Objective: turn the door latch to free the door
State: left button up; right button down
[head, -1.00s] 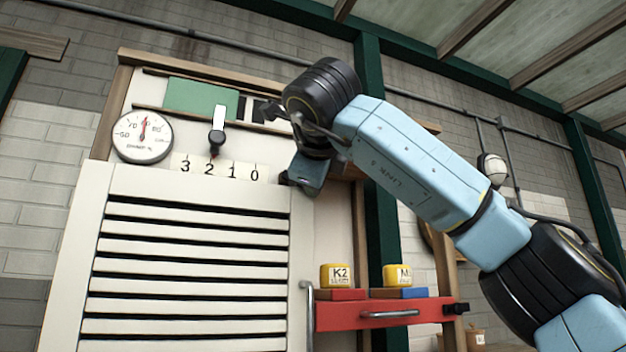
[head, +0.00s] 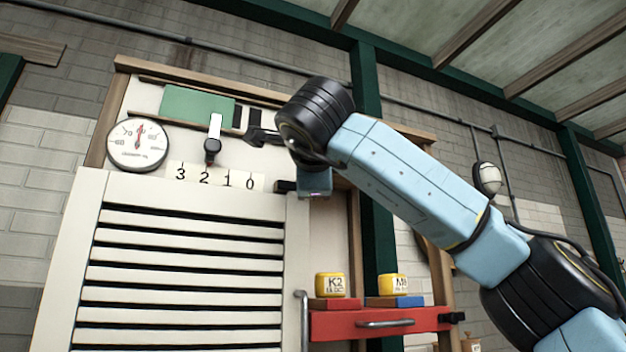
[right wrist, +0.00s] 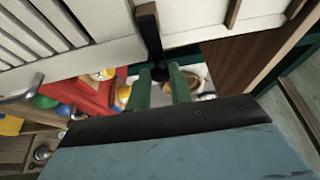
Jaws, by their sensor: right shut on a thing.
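The white slatted door (head: 72,250) stands closed-looking in the head view, with its upper right corner beside my right gripper (head: 314,184). The black door latch (head: 285,187) shows as a short dark bar at that corner, partly hidden by the gripper. In the right wrist view the latch (right wrist: 149,30) is a dark bar running down from the white panel, its end between the two green fingers of my right gripper (right wrist: 159,75). The gripper is shut on the latch. My left gripper is out of view.
Above the door are a round gauge (head: 137,145), a lever (head: 213,140) and a 3-2-1-0 scale (head: 214,177). Right of the door, a red drawer (head: 340,325) carries yellow blocks K2 (head: 330,285) and M (head: 392,284). A vertical door handle (head: 302,320) stands beside it.

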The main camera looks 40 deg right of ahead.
jog(key=c, duration=1.3)
grip_release()
jog(key=shift+o, duration=0.2)
jog(key=b+v, duration=0.4)
jog(key=v, duration=0.9)
jog(key=shift+s, duration=0.2)
jog(key=shift+a, duration=0.15)
